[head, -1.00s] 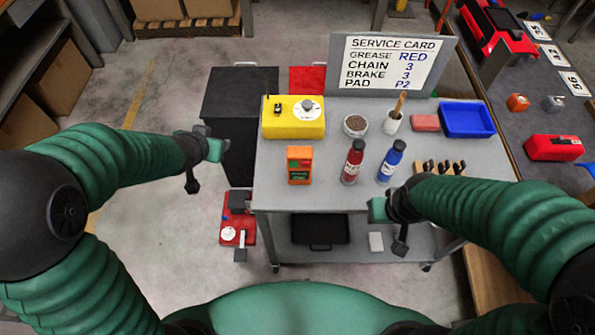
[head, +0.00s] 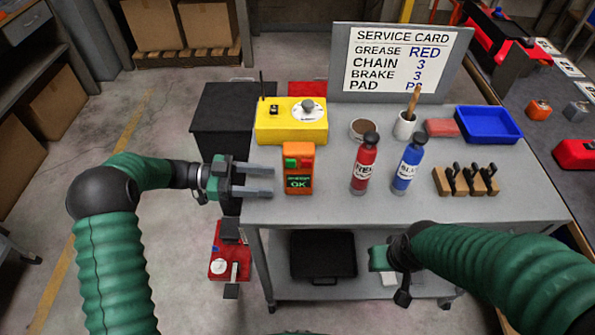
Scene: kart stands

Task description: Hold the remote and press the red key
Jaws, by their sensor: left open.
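The orange remote (head: 299,168) stands upright on the grey cart top, near its left front part. Its face shows a red key (head: 307,163) at upper right, a green key (head: 291,163) at upper left and a dark display with green text below. My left gripper (head: 272,182) is open and empty, its two fingers pointing right toward the remote's left side, a small gap short of it. My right gripper (head: 374,262) is low, in front of the cart's front edge. I cannot tell whether its fingers are open or shut.
On the cart (head: 440,207) stand a red bottle (head: 363,168) and a blue bottle (head: 407,168), right of the remote. A yellow box (head: 291,131) is behind it. A wooden block with black levers (head: 466,181) and a blue tray (head: 489,125) are at right. The front strip is clear.

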